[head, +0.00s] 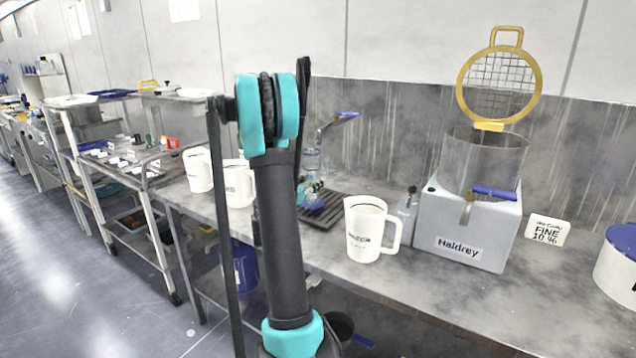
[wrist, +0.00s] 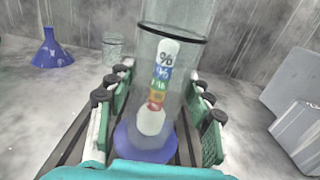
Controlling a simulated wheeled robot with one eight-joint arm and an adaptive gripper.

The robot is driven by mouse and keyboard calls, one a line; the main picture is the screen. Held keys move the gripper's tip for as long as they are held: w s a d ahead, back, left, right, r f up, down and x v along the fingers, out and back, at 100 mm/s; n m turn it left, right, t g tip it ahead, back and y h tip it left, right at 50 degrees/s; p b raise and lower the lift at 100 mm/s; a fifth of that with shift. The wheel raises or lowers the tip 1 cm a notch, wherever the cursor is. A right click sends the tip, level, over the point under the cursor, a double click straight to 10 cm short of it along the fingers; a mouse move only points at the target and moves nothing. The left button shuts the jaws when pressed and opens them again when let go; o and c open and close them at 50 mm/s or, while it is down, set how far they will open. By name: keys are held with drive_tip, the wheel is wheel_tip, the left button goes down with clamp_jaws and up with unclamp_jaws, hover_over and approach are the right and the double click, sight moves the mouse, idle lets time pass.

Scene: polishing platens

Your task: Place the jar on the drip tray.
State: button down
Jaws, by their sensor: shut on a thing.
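The jar (wrist: 152,95) is a clear cylinder with a dark ring, a strip of coloured labels and a blue base, upright or nearly so in the wrist view. My gripper (wrist: 160,80) is shut on it, with a green pad on each side. In the head view the jar (head: 313,160) shows partly behind my arm, below the tap. The drip tray (head: 328,214) is a dark slatted tray on the bench. Its dark slats (wrist: 72,143) also show under the jar in the wrist view. I cannot tell whether the jar's base touches the tray.
A tap with a blue handle (head: 346,115) stands over the tray. A white jug (head: 366,230) is at the tray's front right, beside a grey machine (head: 468,230). More white jugs (head: 198,170) stand at left. A blue funnel (wrist: 52,50) and glass beaker (wrist: 112,46) stand behind.

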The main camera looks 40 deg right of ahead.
sight(318, 179)
drive_tip(key=x, duration=0.2)
drive_tip(key=f+x, duration=0.1)
drive_tip(key=x, duration=0.1)
drive_tip(key=shift+w+d, duration=0.15)
drive_tip(key=shift+d, duration=0.1)
drive_tip(key=shift+f, duration=0.25)
drive_tip(key=shift+f, duration=0.1)
drive_tip(key=c, duration=0.6)
unclamp_jaws()
drive_tip(key=shift+c, duration=0.2)
